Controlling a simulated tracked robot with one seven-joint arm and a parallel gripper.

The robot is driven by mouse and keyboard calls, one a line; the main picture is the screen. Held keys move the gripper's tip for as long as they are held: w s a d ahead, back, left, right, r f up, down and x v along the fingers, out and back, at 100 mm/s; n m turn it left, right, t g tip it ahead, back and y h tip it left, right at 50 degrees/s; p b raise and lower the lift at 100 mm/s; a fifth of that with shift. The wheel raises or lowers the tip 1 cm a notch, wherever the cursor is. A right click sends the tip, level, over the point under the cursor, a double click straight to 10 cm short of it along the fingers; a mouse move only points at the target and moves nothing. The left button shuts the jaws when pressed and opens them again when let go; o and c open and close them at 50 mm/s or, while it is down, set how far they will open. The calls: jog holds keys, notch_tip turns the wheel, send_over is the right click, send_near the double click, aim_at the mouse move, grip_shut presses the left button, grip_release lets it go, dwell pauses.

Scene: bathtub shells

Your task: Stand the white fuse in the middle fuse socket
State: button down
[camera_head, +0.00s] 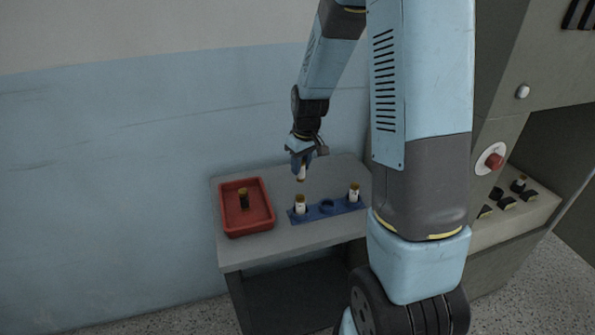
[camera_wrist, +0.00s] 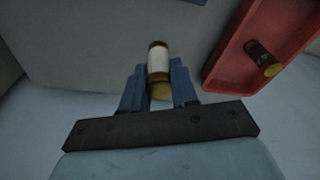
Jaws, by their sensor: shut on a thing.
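My gripper (camera_head: 301,168) is shut on a white fuse (camera_head: 301,174) with brass-coloured ends, held above the table behind the socket strip. In the wrist view the white fuse (camera_wrist: 158,63) sits between the two blue fingers of my gripper (camera_wrist: 159,85). The blue fuse socket strip (camera_head: 317,214) lies on the table. Its middle socket (camera_head: 327,205) is empty. A white fuse stands in the left socket (camera_head: 300,204) and another in the right socket (camera_head: 354,192).
A red tray (camera_head: 229,228) on the table's left holds a dark fuse (camera_head: 244,199); the tray (camera_wrist: 222,74) also shows in the wrist view. A wall stands behind the grey table (camera_head: 285,246). A machine with a red button (camera_head: 494,161) is on the right.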

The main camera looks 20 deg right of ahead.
jog(key=s+r, duration=0.6)
jog(key=s, duration=0.5)
jog(key=shift+r, duration=0.25)
